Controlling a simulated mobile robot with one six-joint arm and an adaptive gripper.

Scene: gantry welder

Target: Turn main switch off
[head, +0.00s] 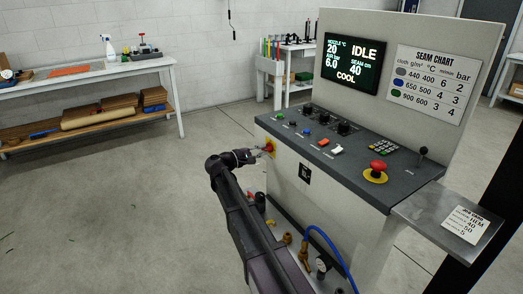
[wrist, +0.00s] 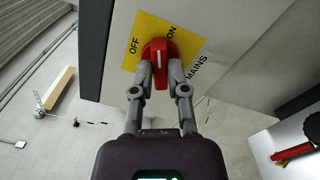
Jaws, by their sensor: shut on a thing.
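The main switch is a red rotary knob (wrist: 157,52) with a white line, on a yellow plate (wrist: 190,45) marked OFF and ON, with MAINS lettered beside it. In the wrist view the white line runs nearly upright, between the OFF and ON words. My gripper (wrist: 159,82) has its two fingers closed on the knob from either side. In the head view my gripper (head: 258,151) reaches the red switch (head: 269,147) on the left end of the console; the fingers there are small and partly unclear.
The console (head: 330,180) has knobs, buttons and a red emergency stop (head: 378,168) on top. Its screen (head: 351,65) reads IDLE and COOL. A blue hose (head: 332,250) and brass fittings are low beside my arm. Open floor lies to the left, before a workbench (head: 90,72).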

